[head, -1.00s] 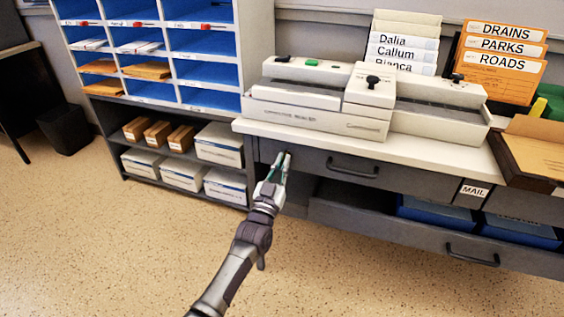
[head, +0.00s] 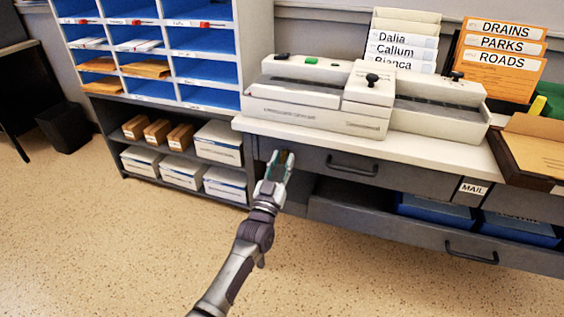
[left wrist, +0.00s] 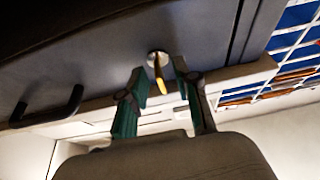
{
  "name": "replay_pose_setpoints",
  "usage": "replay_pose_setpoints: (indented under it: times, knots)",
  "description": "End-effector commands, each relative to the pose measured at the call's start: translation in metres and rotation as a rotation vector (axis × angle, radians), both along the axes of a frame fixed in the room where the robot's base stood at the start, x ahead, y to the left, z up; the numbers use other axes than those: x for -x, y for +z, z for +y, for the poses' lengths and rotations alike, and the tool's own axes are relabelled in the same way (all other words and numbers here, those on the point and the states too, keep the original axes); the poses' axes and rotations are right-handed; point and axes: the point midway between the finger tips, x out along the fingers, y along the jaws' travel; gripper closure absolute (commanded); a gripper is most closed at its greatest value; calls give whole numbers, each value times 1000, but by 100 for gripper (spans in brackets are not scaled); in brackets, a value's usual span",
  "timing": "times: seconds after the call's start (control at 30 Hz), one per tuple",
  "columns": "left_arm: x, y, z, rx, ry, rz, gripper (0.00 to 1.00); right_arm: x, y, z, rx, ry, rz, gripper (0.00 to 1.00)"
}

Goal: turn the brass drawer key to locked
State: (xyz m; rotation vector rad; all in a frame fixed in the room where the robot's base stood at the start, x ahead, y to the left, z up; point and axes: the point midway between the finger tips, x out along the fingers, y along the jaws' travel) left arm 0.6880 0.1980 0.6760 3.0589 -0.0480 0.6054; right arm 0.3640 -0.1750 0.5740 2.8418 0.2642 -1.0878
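The brass drawer key (left wrist: 160,80) sticks out of a round metal lock plate (left wrist: 158,59) on the grey drawer front in the left wrist view. In the head view the key (head: 283,157) is a small brown patch, mostly hidden by my gripper. My left gripper (head: 280,160) is at the left end of the drawer front. In the left wrist view its green fingers (left wrist: 160,72) are apart, one on each side of the key, with gaps showing. The upper drawer (head: 395,176) looks closed. My right gripper is not in view.
The drawer's dark handle (head: 352,167) is to the right of the key. The white counter top (head: 440,150) juts out above. A lower drawer (head: 400,232) with blue boxes stands open below. A shelf with white boxes (head: 225,185) is at the left.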

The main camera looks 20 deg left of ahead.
Motion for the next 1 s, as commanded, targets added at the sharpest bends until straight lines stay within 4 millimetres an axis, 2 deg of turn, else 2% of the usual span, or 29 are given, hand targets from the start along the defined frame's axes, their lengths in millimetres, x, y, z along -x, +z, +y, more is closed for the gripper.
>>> replay_pose_setpoints:
  times: [0.17,0.27,0.7,0.83,1.0]
  knots:
    - [2,-1,0,-1,0,-1,69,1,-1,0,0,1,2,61]
    - [11,-5,0,-1,0,1,69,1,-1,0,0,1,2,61]
    - [91,-38,3,-1,0,2,69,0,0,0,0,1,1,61]
    - [105,-44,3,0,0,2,69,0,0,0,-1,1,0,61]
    - [111,-46,3,0,0,-1,69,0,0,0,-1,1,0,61]
